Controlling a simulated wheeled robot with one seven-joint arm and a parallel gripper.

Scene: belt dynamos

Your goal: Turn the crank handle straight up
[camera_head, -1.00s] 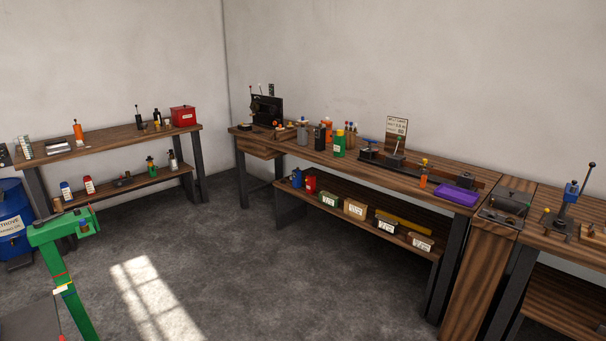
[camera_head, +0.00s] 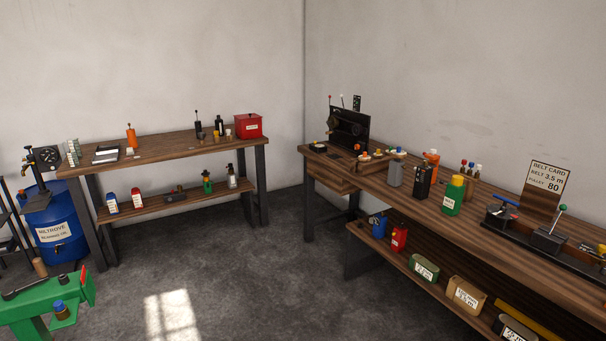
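No handle in view is clearly marked as the crank handle, so I cannot tell for certain which it is. A blue drum (camera_head: 54,228) at the left carries a black pump-like fitting. My gripper is not in view.
The left bench (camera_head: 185,143) bears bottles and a red box (camera_head: 248,126). The right bench (camera_head: 480,215) bears bottles, a clamp rail and a belt card (camera_head: 547,178), with labelled boxes on its shelf. The grey floor (camera_head: 240,285) between them is clear.

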